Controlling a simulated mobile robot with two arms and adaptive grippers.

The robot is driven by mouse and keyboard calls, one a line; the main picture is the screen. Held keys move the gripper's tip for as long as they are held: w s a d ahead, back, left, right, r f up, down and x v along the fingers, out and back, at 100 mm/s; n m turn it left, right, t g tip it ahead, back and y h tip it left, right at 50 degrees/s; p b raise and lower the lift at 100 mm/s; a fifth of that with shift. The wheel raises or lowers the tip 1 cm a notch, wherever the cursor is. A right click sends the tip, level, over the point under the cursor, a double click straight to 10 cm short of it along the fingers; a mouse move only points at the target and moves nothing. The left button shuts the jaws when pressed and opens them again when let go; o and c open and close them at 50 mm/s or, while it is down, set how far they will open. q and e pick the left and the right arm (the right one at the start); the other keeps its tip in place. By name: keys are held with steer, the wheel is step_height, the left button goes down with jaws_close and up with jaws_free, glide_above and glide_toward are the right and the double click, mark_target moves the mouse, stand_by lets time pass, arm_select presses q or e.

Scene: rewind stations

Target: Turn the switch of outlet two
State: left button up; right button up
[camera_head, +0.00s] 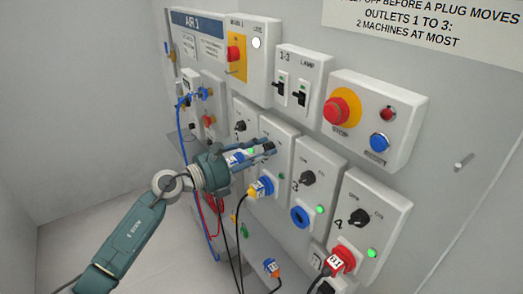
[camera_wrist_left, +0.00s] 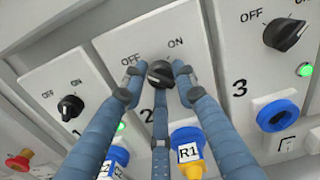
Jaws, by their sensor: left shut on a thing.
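The outlet two panel (camera_wrist_left: 198,40) is in the middle of the left wrist view, with OFF and ON printed above its black rotary switch (camera_wrist_left: 160,70). My left gripper (camera_wrist_left: 158,84) has its blue fingers around this switch and is shut on it. In the head view the left gripper (camera_head: 266,149) reaches the panel from the left and hides most of the switch. I cannot tell exactly which way the knob points. A blue and yellow plug marked R1 (camera_wrist_left: 188,150) sits in the socket below. The lamp of outlet two is hidden. My right gripper is not in view.
The outlet one switch (camera_wrist_left: 70,106) is close on the left, the outlet three switch (camera_wrist_left: 286,34) on the right. Outlet four (camera_head: 358,217) holds a red plug (camera_head: 343,260). A red STOP button (camera_head: 338,110) is above. Cables hang below the gripper.

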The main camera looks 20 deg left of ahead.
arm_select(q)
steer(key=shift+r+n, duration=0.2)
steer(key=shift+n, duration=0.2)
steer(key=o, duration=1.1)
steer(key=shift+s+a+f, duration=0.1)
steer(key=shift+s+a, duration=0.05)
steer(key=v, duration=1.1)
steer(key=shift+s+a, duration=0.2)
steer(key=shift+s, duration=0.05)
